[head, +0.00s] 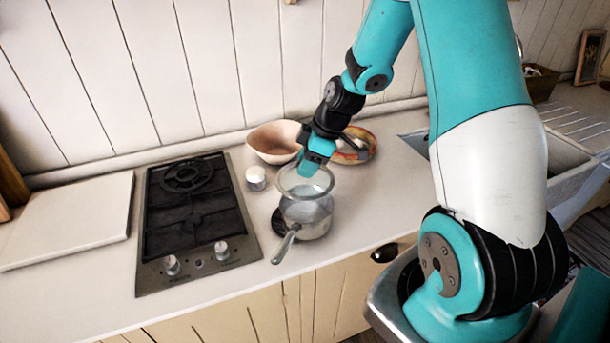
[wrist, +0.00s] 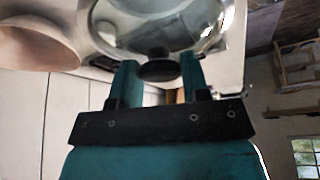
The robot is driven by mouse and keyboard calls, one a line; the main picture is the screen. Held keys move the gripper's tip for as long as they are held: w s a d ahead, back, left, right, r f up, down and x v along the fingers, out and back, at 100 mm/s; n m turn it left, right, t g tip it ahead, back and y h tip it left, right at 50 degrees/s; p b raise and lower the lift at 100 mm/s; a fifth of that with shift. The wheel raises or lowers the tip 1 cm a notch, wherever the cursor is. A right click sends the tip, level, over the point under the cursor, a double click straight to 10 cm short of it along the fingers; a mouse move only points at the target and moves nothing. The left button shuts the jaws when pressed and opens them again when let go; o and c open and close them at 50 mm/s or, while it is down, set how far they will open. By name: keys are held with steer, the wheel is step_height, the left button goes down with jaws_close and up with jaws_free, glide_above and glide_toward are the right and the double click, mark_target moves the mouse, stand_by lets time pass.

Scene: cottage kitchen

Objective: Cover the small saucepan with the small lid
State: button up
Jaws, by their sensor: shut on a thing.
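The small lid (head: 292,189) is clear glass with a pale rim and a dark knob (wrist: 158,70). My gripper (head: 312,168) is shut on that knob, which sits between the fingertips in the wrist view (wrist: 160,72). The lid's glass (wrist: 150,22) fills the top of the wrist view. The small saucepan (head: 312,226) is metal and stands on the counter right of the hob, its handle pointing to the front left. The lid appears just above the saucepan, overlapping its far rim in the head view. I cannot tell how wide the gap is.
A black hob (head: 190,215) lies left of the saucepan. A small white cup (head: 256,178) and a beige bowl (head: 272,145) stand behind it. A patterned bowl (head: 366,153) is behind my gripper. A dark round piece (head: 278,222) shows beside the saucepan. A pale board (head: 70,220) lies far left.

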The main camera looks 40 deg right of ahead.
mark_target(309, 184)
steer(key=shift+f+b, duration=2.2)
steer(key=shift+f, duration=1.25)
steer(key=shift+s+d, duration=0.1)
steer(key=shift+d, duration=0.05)
steer(key=shift+f+b, duration=0.5)
steer(key=shift+b, duration=0.1)
steer(key=o, duration=0.8)
steer(key=shift+o, duration=0.2)
steer(key=shift+p+v, duration=3.55)
steer(key=shift+v, duration=2.05)
